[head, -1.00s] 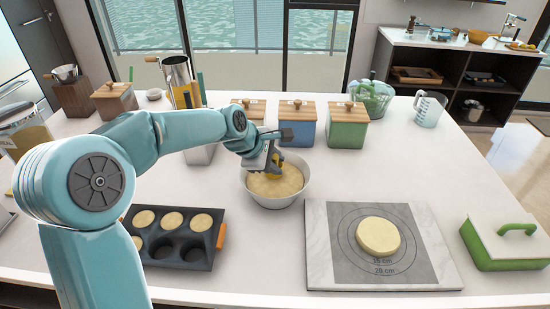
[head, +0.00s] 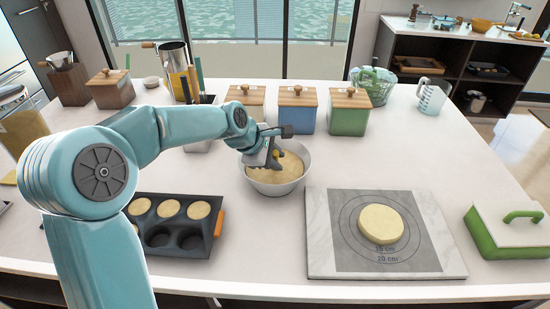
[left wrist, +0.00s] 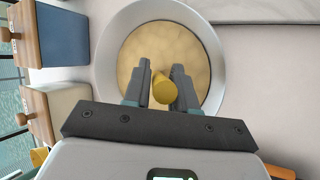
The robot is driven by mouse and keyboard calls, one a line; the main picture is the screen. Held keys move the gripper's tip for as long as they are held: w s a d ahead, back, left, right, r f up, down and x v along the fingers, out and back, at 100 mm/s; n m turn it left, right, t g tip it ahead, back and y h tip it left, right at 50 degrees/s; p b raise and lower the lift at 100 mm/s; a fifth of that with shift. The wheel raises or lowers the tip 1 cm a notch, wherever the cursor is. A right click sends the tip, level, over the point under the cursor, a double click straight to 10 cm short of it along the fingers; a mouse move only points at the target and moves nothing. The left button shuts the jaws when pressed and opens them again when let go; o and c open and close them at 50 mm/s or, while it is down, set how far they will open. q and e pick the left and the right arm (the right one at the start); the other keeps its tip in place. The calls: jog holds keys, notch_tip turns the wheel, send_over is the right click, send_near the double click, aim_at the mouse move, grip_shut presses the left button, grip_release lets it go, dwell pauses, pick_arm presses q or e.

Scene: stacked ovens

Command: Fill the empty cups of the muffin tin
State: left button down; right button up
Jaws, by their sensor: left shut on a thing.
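The muffin tin (head: 205,250) lies on the counter at lower left, partly behind my arm. Its far row shows three cups filled with pale batter; two near cups (head: 190,241) look dark and empty. A white bowl (head: 303,172) of batter (head: 290,165) stands right of the tin. My left gripper (head: 272,158) is over the bowl. The handle's lower end is hidden. My right gripper is not in view.
A marble board (head: 318,255) with a round of dough (head: 380,223) lies right of the bowl. A green box (head: 505,235) is at far right. Lidded canisters (head: 297,112) stand behind the bowl. Counter between tin and board is clear.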

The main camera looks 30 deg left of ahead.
pick_arm(q)
jog(key=shift+r, duration=0.35)
notch_tip(320, 180, up, 11)
jog(key=p, duration=1)
jog(key=shift+f, duration=0.3)
jog(key=shift+s, duration=0.1)
jog(key=c, duration=1.4)
grip_release()
jog(key=shift+c, duration=0.2)
grip_shut()
